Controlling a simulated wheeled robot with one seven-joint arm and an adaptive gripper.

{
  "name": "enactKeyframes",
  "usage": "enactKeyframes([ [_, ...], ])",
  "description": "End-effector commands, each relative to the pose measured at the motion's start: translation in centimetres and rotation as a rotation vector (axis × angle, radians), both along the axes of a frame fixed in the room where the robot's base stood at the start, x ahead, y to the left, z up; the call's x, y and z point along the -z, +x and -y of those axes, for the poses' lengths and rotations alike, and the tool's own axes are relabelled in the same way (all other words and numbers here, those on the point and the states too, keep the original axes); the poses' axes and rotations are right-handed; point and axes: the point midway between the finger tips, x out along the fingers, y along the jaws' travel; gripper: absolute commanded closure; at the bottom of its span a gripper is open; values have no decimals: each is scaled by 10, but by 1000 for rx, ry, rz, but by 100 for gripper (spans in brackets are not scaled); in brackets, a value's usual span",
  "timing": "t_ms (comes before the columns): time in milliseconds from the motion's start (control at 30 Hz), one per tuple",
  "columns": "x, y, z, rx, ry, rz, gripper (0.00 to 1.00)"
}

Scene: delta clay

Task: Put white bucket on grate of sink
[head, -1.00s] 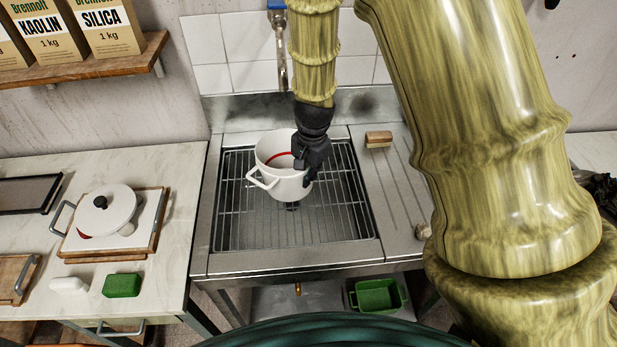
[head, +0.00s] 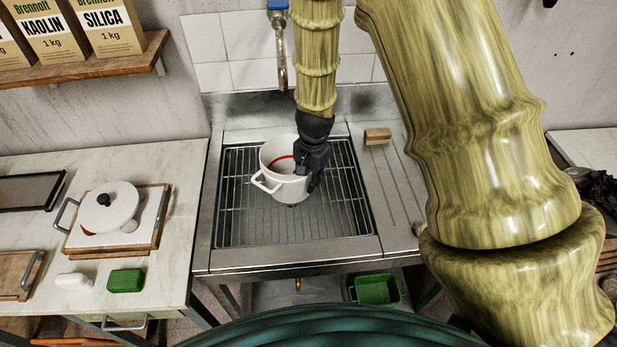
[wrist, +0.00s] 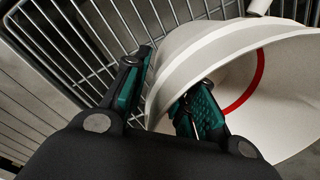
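The white bucket (head: 284,188) has a red line inside and a side handle. In the head view it is over the sink's metal grate (head: 335,218), towards the back; I cannot tell if its bottom touches the bars. My gripper (head: 308,177) comes down on its right side, shut on the wall near the rim. In the wrist view my gripper (wrist: 172,82) has one teal-padded finger inside the bucket (wrist: 270,95) and the other outside, with the grate (wrist: 75,45) behind.
A wooden-backed brush (head: 377,136) lies on the ribbed drainboard to the right. A lidded white pot (head: 108,212), a green block (head: 125,281) and a white bar (head: 73,281) are on the left counter. A tap (head: 280,70) hangs behind. The front of the grate is clear.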

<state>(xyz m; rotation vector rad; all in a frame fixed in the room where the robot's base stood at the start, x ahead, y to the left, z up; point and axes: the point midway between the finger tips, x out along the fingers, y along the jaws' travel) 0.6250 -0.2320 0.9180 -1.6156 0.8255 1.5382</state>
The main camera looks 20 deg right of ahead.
Motion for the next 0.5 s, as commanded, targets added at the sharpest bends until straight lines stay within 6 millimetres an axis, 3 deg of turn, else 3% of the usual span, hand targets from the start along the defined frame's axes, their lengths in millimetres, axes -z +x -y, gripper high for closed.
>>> enactKeyframes([
  [300,-2,0,0,0,0,0,73],
  [500,-18,0,1,-1,-1,3,73],
])
